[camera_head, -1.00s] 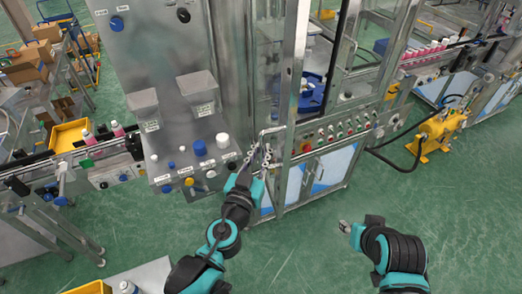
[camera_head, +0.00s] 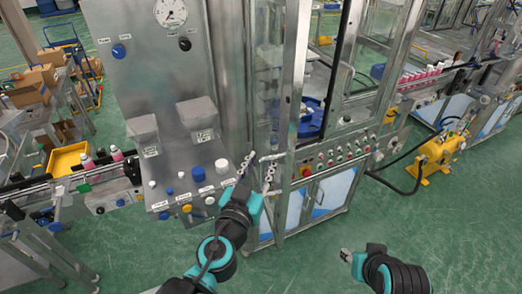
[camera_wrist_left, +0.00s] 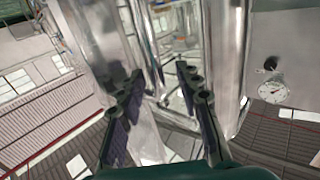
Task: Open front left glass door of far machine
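The far machine has a steel frame with glass panels. Its front left glass door (camera_head: 266,85) stands between steel posts and looks closed. A pale metal handle (camera_head: 272,158) shows low at the door's right side. My left gripper (camera_head: 259,170) is just in front of the door's lower part, with its fingers apart near the handle. In the left wrist view the left gripper (camera_wrist_left: 160,92) is open, with steel and glass surfaces beyond its fingers; I cannot tell whether it touches the handle. My right gripper (camera_head: 346,256) is low over the floor at right, far from the door; its finger gap is unclear.
A control panel (camera_head: 190,185) with knobs and buttons is left of the gripper. A button strip (camera_head: 335,156) runs right of the handle, above lower cabinet doors (camera_head: 333,193). A yellow pump (camera_head: 435,160) with a black hose stands at right. The green floor (camera_head: 310,262) in front is clear.

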